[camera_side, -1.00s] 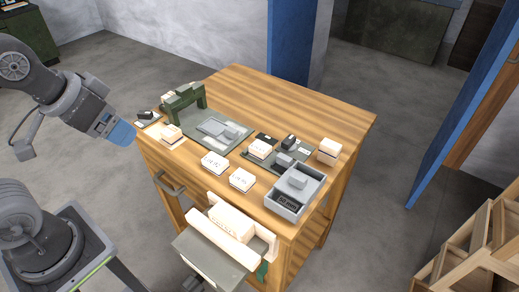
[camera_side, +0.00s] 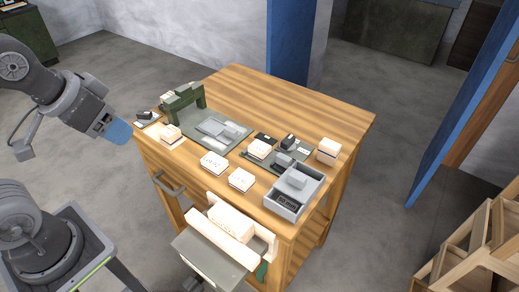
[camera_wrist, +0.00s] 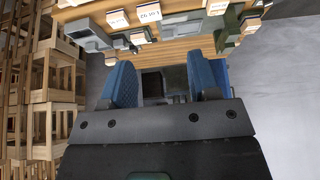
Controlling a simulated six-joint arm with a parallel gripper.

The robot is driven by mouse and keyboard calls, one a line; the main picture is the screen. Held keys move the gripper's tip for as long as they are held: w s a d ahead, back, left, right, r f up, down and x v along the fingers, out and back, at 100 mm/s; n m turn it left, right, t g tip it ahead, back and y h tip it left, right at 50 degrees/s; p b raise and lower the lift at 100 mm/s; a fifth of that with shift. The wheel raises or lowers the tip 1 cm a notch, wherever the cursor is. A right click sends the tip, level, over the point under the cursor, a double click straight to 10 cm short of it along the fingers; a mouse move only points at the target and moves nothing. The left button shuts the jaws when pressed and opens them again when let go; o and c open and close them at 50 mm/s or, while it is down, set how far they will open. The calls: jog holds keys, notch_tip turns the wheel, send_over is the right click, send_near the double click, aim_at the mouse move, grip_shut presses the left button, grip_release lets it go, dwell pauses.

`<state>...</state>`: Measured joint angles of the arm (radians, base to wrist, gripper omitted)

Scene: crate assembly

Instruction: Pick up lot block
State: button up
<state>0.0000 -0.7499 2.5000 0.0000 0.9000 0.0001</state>
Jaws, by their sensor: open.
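Several pale blocks with dark print lie on the wooden table. In the side view, one labelled block (camera_side: 214,162) and another labelled block (camera_side: 241,180) lie near the table's front edge. In the wrist view one block (camera_wrist: 148,13) carries a label that seems to read "LOT 02", and another (camera_wrist: 117,19) is beside it. I cannot tell which one is the lot block. My gripper (camera_side: 118,132) hangs left of the table, apart from all blocks. In the wrist view its blue fingers (camera_wrist: 163,85) are spread and empty.
A grey bin (camera_side: 311,190) stands at the table's near right corner. A green arch fixture (camera_side: 185,93) stands at the left on a dark plate. The table's back half (camera_side: 290,100) is clear.

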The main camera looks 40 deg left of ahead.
jog(key=w+d+r+m+g, duration=0.1)
jog(key=w+r+m, duration=0.25)
jog(key=w, duration=0.25)
jog(key=m+g, duration=0.5)
jog(key=m, duration=1)
send_over(264, 148)
notch_tip(264, 148, down, 11)
jog(key=shift+n, duration=0.25)
jog(key=f, duration=0.8)
jog(key=shift+s+a+f, duration=0.2)
jog(key=shift+a, duration=0.05)
jog(key=shift+w+d+f, duration=0.1)
jog(key=shift+d+f, duration=0.05)
jog(key=shift+f, duration=1.2)
jog(key=shift+w+d+f, duration=0.1)
jog(key=shift+d+f, duration=0.05)
jog(key=shift+f, duration=1.2)
jog(key=shift+c, duration=0.3)
jog(key=c, duration=0.6)
